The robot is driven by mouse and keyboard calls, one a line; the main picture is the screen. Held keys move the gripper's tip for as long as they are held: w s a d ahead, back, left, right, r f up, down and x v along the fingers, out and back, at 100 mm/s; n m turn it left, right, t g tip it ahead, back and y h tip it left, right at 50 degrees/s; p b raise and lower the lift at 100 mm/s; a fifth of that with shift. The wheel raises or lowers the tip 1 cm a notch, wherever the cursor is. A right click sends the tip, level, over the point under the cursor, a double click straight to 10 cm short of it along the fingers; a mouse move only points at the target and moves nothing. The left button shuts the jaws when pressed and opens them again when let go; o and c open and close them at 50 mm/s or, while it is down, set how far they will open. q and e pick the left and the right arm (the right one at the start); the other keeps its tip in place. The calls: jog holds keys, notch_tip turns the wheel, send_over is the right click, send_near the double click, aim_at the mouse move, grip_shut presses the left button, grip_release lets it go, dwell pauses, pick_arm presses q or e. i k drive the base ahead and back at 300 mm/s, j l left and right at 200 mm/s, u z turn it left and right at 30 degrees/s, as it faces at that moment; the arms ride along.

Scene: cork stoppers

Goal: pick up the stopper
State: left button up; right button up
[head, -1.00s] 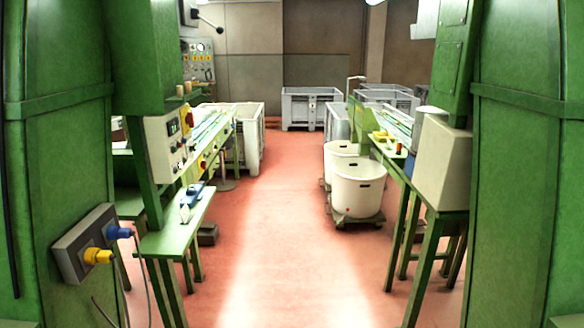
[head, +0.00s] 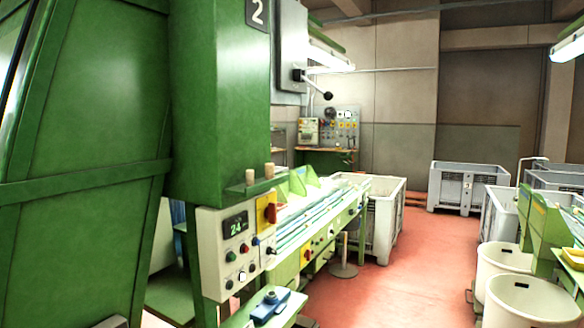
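Two small tan cork stoppers stand upright, side by side, on a narrow green ledge (head: 236,189) above a control box. The left stopper is at the near end (head: 250,177), and the right stopper (head: 269,170) is just beside it with a small gap. Neither of my grippers shows in the head view, so nothing is seen touching the stoppers.
The pale control box (head: 212,252) with a red switch juts out below the ledge. A large green machine cabinet (head: 90,110) fills the left. A conveyor (head: 318,228) runs back behind the box.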

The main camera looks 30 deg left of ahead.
aim_at(269, 169)
jog(key=i+j, duration=0.1)
jog(key=i, duration=1.55)
jog(key=i+z, duration=0.35)
jog(key=i, duration=1.3)
jog(key=i+u, duration=0.1)
jog(key=u, duration=1.65)
